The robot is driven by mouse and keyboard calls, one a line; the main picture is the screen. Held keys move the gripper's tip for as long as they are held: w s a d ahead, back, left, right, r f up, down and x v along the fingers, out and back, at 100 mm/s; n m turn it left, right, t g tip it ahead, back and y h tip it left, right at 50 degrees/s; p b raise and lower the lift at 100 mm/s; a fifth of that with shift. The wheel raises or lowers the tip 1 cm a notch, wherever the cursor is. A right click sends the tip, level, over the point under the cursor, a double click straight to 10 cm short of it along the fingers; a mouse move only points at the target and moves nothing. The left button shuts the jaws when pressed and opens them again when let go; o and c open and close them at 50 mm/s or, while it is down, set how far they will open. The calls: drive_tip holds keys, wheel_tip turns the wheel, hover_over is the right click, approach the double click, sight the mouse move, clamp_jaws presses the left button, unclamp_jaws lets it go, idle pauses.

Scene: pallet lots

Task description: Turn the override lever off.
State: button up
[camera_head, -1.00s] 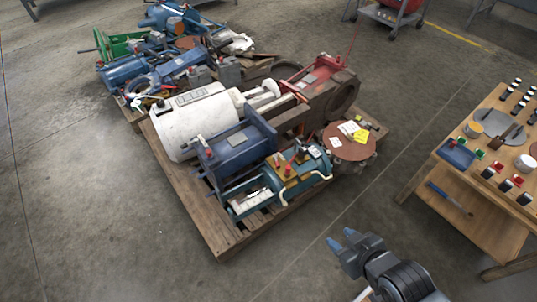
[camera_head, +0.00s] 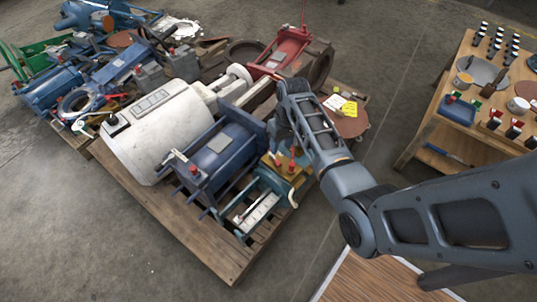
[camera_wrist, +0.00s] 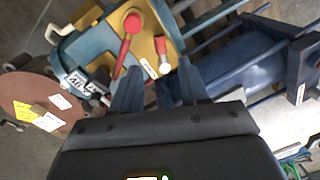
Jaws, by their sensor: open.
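A teal machine with a yellow plate (camera_head: 290,173) sits on the pallet. In the wrist view the yellow plate (camera_wrist: 165,40) carries a long red-handled lever (camera_wrist: 125,46) on a round red hub and a shorter red handle (camera_wrist: 163,52). A small white label lies between them, its text too small to read. I cannot tell which is the override lever. My gripper (camera_wrist: 160,82) is open and empty, its two blue fingers pointing at the plate's near edge, below both red handles.
A blue machine (camera_head: 220,150) and white cylinder (camera_head: 160,125) crowd the pallet's left (camera_head: 215,250). A brown round drum lid with yellow and white notes (camera_wrist: 30,100) stands beside the teal machine. A wooden workbench (camera_head: 450,85) is at right.

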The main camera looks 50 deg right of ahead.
sight(277, 161)
drive_tip(key=f+b, duration=0.1)
drive_tip(key=f, duration=0.4)
drive_tip(key=f+b, duration=0.1)
drive_tip(key=f, duration=0.1)
drive_tip(key=shift+w+a+f+b, duration=0.3)
drive_tip(key=shift+a+f+b, duration=0.05)
drive_tip(key=shift+a, duration=0.05)
drive_tip(key=shift+c, duration=0.2)
clamp_jaws()
